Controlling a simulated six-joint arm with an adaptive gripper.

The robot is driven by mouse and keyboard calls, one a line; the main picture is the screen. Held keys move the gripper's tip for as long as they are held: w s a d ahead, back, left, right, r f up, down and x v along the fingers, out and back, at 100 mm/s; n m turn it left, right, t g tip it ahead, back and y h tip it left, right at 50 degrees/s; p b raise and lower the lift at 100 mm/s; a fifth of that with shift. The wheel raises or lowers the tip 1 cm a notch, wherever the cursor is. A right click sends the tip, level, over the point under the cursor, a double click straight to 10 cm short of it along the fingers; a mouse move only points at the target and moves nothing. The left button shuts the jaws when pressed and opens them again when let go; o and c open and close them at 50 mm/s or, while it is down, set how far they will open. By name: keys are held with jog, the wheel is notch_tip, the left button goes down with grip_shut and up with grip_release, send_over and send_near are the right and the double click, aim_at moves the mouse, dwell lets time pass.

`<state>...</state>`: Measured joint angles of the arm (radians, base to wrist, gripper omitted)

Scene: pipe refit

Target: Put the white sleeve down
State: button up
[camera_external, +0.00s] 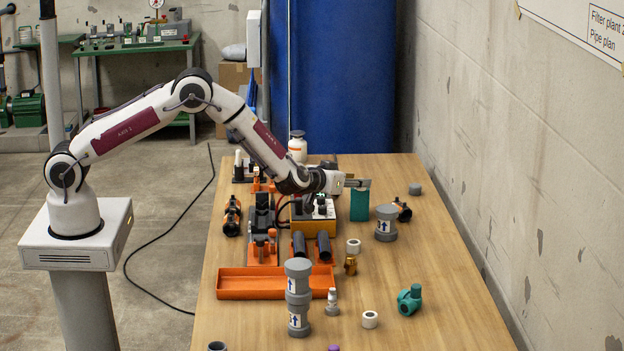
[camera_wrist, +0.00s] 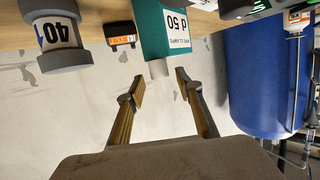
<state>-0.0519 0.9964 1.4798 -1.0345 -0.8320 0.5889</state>
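My gripper (camera_external: 360,184) is over the teal box (camera_external: 360,205) at the back of the table. In the wrist view its two fingers (camera_wrist: 160,81) are spread, with clear space between them. A short whitish cylinder (camera_wrist: 159,69), which looks like a white sleeve, shows just beyond the fingertips against the edge of the teal box (camera_wrist: 163,28). I see gaps between it and both fingers; whether it rests on the box I cannot tell. In the outside view this cylinder is not distinguishable. Two other white sleeves stand on the table, one mid-table (camera_external: 354,246) and one nearer (camera_external: 370,319).
A grey pipe fitting (camera_external: 386,224) stands right of the teal box. An orange tray (camera_external: 262,284), black pipes (camera_external: 299,246), a brass fitting (camera_external: 350,265), a tall grey fitting (camera_external: 298,297) and a teal valve (camera_external: 409,300) occupy the table. The right side is mostly clear.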

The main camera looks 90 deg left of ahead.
jog(key=v, duration=0.9)
jog(key=shift+r, duration=0.15)
dwell(0.7)
jog(key=s+d+r+m+t+h, duration=0.1)
jog(key=d+r+m+t+h, duration=0.15)
jog(key=d+r+h, duration=0.7)
jog(key=s+d+r+m+g, duration=0.1)
jog(key=s+d+r+m, duration=0.15)
jog(key=s+r, duration=0.3)
jog(key=s+d+r+m, duration=0.1)
jog(key=s+d+r, duration=0.3)
jog(key=s+r, duration=0.15)
jog(key=s+d+m+g+h, duration=0.2)
jog(key=s+g+h, duration=0.1)
jog(key=s, duration=1.5)
jog(key=s+a+f+g+y, duration=0.1)
jog(key=s+f, duration=0.1)
jog(key=s, duration=0.7)
jog(key=s+a+f+m+g+y, duration=0.1)
jog(key=s+a+f+g, duration=0.1)
jog(key=s, duration=0.7)
jog(key=shift+s, duration=0.25)
jog(key=shift+o, duration=0.6)
jog(key=shift+w+a+r, duration=0.1)
